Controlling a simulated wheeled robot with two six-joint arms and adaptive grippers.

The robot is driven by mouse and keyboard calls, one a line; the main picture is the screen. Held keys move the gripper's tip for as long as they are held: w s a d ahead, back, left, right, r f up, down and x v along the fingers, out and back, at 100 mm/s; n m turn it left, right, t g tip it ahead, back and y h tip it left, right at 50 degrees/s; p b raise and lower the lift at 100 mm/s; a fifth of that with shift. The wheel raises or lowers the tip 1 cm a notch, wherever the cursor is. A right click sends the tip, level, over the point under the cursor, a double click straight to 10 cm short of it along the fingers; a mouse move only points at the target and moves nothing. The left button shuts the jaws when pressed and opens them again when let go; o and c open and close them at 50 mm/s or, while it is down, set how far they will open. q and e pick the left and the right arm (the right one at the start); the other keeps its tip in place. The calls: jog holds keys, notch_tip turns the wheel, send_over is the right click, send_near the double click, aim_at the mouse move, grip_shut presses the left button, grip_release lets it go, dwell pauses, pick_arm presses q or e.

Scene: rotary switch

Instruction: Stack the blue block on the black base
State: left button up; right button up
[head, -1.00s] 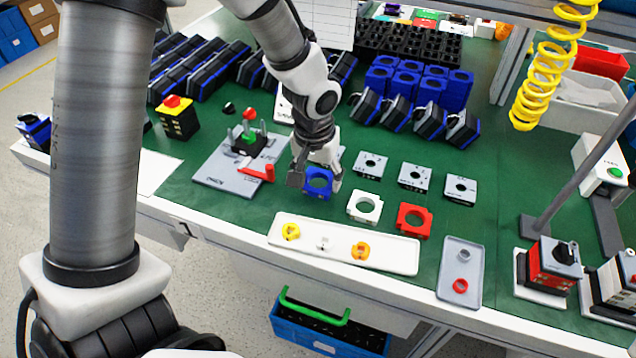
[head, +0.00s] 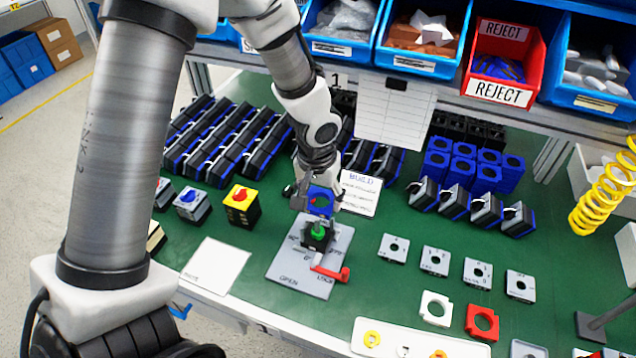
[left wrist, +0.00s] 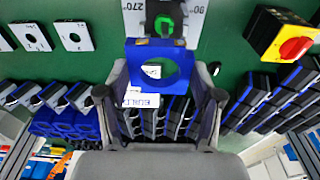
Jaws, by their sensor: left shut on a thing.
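The blue block (head: 313,192), a square piece with a round hole, is held in the air by my left gripper (head: 318,198). The left wrist view shows the block (left wrist: 137,75) between the two fingers of the gripper (left wrist: 160,88), with a paper card visible through its hole. The black base (head: 313,242) stands on a grey plate (head: 290,275) and has a green part at its centre. In the head view the block is just above and behind the base. The base (left wrist: 151,14) also shows beyond the block in the left wrist view. My right gripper is out of view.
A red handle (head: 332,273) lies at the plate's front right. A yellow-black switch box (head: 241,207) stands to the left. Grey square plates (head: 435,260), a white block (head: 435,308) and a red block (head: 482,322) lie to the right. Switches and blue blocks stand behind.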

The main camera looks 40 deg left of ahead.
aim_at(317, 220)
pick_arm(q)
jog(key=shift+a, duration=0.6)
jog(key=shift+d+r, duration=0.1)
jog(key=shift+d, duration=0.2)
notch_tip(317, 220, down, 4)
jog(key=b, duration=0.3)
jog(key=shift+a+r+b, duration=0.1)
jog(key=shift+r+b, duration=0.1)
jog(key=shift+b, duration=0.2)
jog(key=shift+f+b, duration=0.65)
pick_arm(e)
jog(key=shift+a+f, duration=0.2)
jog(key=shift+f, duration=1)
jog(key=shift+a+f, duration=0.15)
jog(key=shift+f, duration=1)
pick_arm(q)
jog(key=shift+f, duration=0.1)
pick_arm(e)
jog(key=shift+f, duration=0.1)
pick_arm(q)
jog(key=shift+f+b, duration=1.75)
jog(key=shift+b, duration=0.15)
jog(key=o, duration=1.2)
jog(key=shift+r, duration=0.1)
jog(key=shift+c, duration=0.2)
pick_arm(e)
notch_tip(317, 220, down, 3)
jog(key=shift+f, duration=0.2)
